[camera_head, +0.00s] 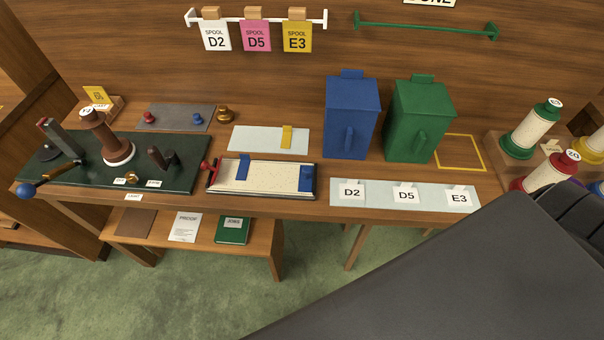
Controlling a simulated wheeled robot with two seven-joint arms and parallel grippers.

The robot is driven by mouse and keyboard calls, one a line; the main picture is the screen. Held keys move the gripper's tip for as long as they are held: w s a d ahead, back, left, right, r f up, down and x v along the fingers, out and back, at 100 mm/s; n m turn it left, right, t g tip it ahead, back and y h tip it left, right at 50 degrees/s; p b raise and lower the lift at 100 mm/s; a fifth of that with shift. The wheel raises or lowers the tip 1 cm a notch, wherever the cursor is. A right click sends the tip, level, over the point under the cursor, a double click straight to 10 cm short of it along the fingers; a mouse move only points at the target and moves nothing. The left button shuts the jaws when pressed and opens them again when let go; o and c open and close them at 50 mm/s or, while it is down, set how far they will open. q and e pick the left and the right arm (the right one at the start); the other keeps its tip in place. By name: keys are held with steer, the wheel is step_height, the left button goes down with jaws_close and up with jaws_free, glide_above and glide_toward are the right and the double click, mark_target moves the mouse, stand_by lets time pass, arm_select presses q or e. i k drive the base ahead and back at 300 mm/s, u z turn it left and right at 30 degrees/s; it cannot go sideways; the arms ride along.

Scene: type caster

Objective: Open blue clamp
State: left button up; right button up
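A shallow tray (270,192) with a pale bed and dark edges lies on the table left of centre. A blue strip (243,168) stands across its left part, and another blue piece (306,180) sits at its right end. A red knob is at its left edge. I cannot tell which blue piece is the clamp, or whether it is open or shut. Neither gripper shows. A large dark grey part, which looks like my own arm, fills the lower right corner.
A dark green board (80,168) with a lever and upright pieces lies left of the tray. Blue (352,115) and green (418,120) bins stand behind right. A labelled strip (380,203) lies at the front. Thread spools (530,130) stand far right.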

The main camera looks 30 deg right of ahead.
mark_target(305, 182)
steer(key=u, duration=0.05)
steer(key=k, duration=0.5)
steer(key=u, duration=1.65)
steer(key=i, duration=1.1)
steer(key=z, duration=2.05)
